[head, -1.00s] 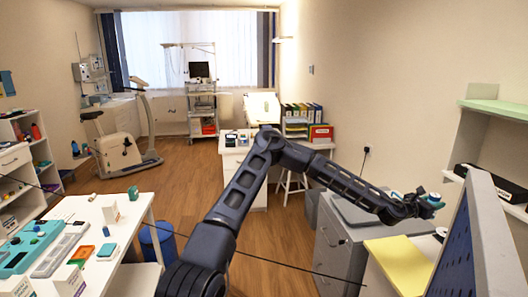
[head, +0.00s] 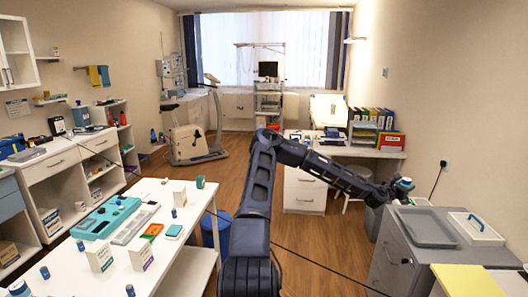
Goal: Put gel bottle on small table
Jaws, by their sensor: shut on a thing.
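My gripper (head: 396,190) is at the end of my outstretched arm, on the right in the head view. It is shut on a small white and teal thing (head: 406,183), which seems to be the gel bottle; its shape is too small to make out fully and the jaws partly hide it. In the picture it appears just above the far edge of a grey cabinet (head: 395,262). A white table (head: 185,238) stands at the lower left. I cannot tell for sure which surface is the small table.
A grey tray (head: 428,230) and a white tray (head: 474,229) lie on the cabinet. The white table carries a teal case (head: 105,217), boxes and small bottles. A blue bin (head: 215,232) stands beside it. A desk (head: 305,190) and exercise bike (head: 190,143) stand farther back. Wooden floor is clear between.

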